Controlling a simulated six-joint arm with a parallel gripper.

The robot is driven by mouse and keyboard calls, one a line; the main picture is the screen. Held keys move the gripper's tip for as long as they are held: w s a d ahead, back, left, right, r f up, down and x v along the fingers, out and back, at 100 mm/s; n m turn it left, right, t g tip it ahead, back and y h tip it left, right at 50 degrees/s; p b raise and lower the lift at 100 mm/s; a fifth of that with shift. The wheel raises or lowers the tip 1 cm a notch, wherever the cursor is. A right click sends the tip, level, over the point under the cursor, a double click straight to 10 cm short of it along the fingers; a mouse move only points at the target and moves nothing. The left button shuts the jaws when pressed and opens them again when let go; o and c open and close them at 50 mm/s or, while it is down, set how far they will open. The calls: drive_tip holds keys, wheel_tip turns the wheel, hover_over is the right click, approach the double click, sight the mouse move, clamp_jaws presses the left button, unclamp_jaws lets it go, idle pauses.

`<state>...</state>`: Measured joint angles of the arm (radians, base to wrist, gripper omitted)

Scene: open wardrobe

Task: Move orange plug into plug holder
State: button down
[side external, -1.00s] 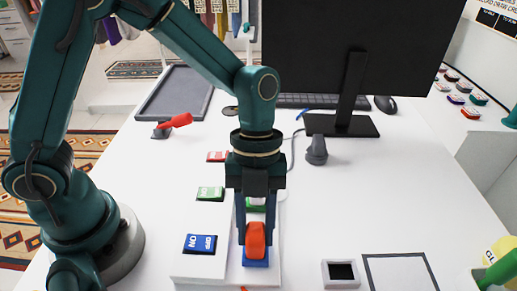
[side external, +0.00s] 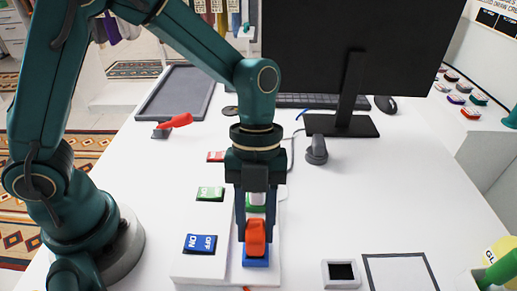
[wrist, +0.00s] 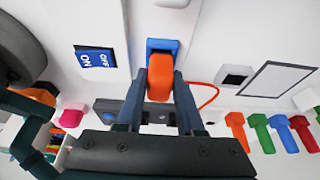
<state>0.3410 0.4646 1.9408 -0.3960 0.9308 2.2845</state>
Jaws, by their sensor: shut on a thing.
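The orange plug (side external: 256,238) is at the blue socket (side external: 256,261) on the white power strip at the front. My gripper (side external: 256,241) points down with one finger on each side of the plug and is shut on it. The wrist view also shows the orange plug (wrist: 160,80) between the fingers, with the blue socket (wrist: 162,46) against its end. I cannot tell whether the plug is fully seated. A small white block with a dark square opening (side external: 341,272), possibly the plug holder, stands right of the strip; it also shows in the wrist view (wrist: 234,76).
A blue ON/OFF switch (side external: 200,243) and a green switch (side external: 210,194) are left of the sockets. A black-outlined square (side external: 400,273) lies right of the white block. The monitor stand (side external: 342,124) is behind. An orange cord (wrist: 208,97) curves beside the plug.

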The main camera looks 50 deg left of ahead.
sight(257, 227)
drive_tip(key=shift+r, duration=0.7)
idle(0.4)
drive_tip(key=shift+r, duration=1.9)
drive_tip(key=n, duration=0.2)
drive_tip(key=n+t, duration=0.1)
drive_tip(key=n, duration=0.1)
drive_tip(key=shift+w+a+f+h, duration=0.1)
drive_tip(key=shift+a+f+h, duration=0.05)
drive_tip(key=shift+a+h, duration=0.2)
drive_tip(key=w+a+r+n+t+y, duration=0.1)
drive_tip(key=w+a+r+n+t, duration=0.1)
drive_tip(key=a+n, duration=0.6)
drive_tip(key=w+a+r+n+t+y, duration=0.2)
drive_tip(key=a+r+n, duration=0.3)
drive_tip(key=a+n, duration=0.4)
drive_tip(key=n+t, duration=0.1)
drive_tip(key=n, duration=0.5)
drive_tip(key=shift+w+a+r+t, duration=0.2)
drive_tip(key=shift+w+r+t, duration=0.1)
drive_tip(key=shift+t, duration=0.1)
drive_tip(key=shift+y, duration=0.25)
